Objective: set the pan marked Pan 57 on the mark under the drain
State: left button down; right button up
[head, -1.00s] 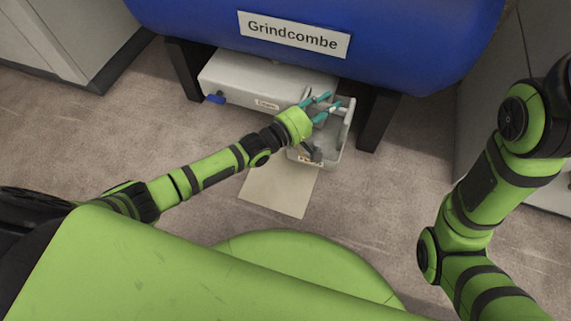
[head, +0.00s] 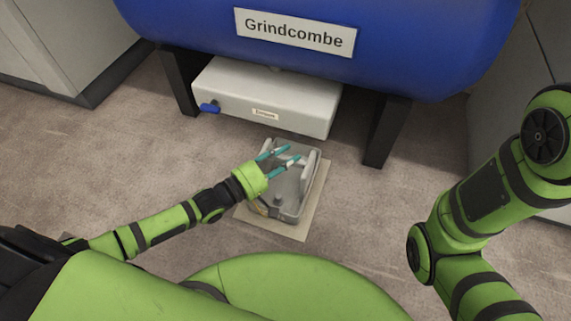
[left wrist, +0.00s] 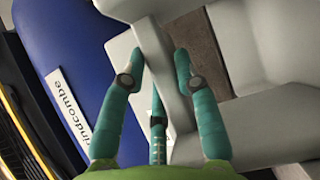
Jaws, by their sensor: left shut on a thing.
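The pan (head: 291,206) is a grey open tray with a raised bar handle. In the head view it lies over the beige square mark (head: 319,200), which shows along its right and front sides. I cannot tell whether the pan touches the mark or hangs just above it. My left gripper (head: 287,159) is shut on the pan's handle; the left wrist view shows the grey bar between its fingers (left wrist: 157,68). The pan's label is not readable now. My right gripper is out of view.
A blue tank (head: 300,45) marked Grindcombe stands on dark legs (head: 386,132) behind the pan. Grey cabinets stand at both sides. The carpet around the mark is clear.

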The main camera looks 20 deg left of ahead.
pick_arm(q)
jog(key=shift+f, duration=0.1)
jog(key=shift+f, duration=0.15)
jog(key=c, duration=0.9)
grip_release()
